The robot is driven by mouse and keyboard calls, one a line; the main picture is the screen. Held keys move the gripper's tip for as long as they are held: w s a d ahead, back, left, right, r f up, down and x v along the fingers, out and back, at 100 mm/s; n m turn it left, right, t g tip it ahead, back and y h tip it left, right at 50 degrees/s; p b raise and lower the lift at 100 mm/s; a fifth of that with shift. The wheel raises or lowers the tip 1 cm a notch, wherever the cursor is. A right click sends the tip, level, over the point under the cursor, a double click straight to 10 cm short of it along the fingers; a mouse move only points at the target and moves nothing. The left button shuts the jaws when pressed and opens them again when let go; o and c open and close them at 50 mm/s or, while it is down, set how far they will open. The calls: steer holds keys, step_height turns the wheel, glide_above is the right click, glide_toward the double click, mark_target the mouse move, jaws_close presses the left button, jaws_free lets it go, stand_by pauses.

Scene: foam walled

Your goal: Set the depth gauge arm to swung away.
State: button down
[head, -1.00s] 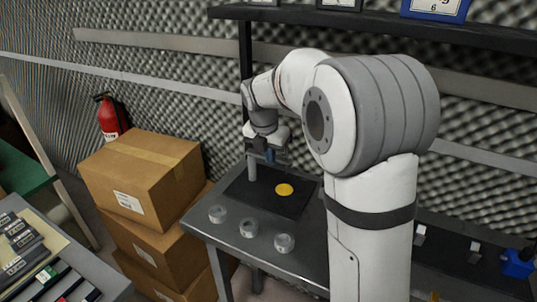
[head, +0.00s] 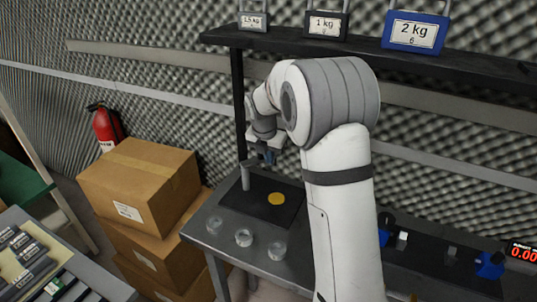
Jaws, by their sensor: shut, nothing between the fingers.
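A grey upright post (head: 246,176), which looks like the depth gauge's stand, rises from the left part of a black mat on the bench. A yellow disc (head: 276,198) lies on the mat to the right of the post. My gripper (head: 268,158) is shut and empty, up and to the right of the post top and above the far side of the mat. A small blue part shows at its tip; I cannot tell whether it belongs to the gripper or the gauge. The gauge arm itself is not clearly visible, so its position cannot be told.
Stacked cardboard boxes (head: 138,185) stand left of the bench. A shelf (head: 285,43) with labelled weights runs above. Blue-and-grey devices (head: 489,264) and a red display (head: 523,252) are on the right.

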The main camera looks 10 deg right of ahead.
steer(key=shift+w+p, duration=0.85)
steer(key=shift+w, duration=0.35)
steer(key=v, duration=0.7)
steer(key=shift+r+b, duration=0.3)
steer(key=shift+r, duration=0.05)
steer(key=shift+a, duration=0.1)
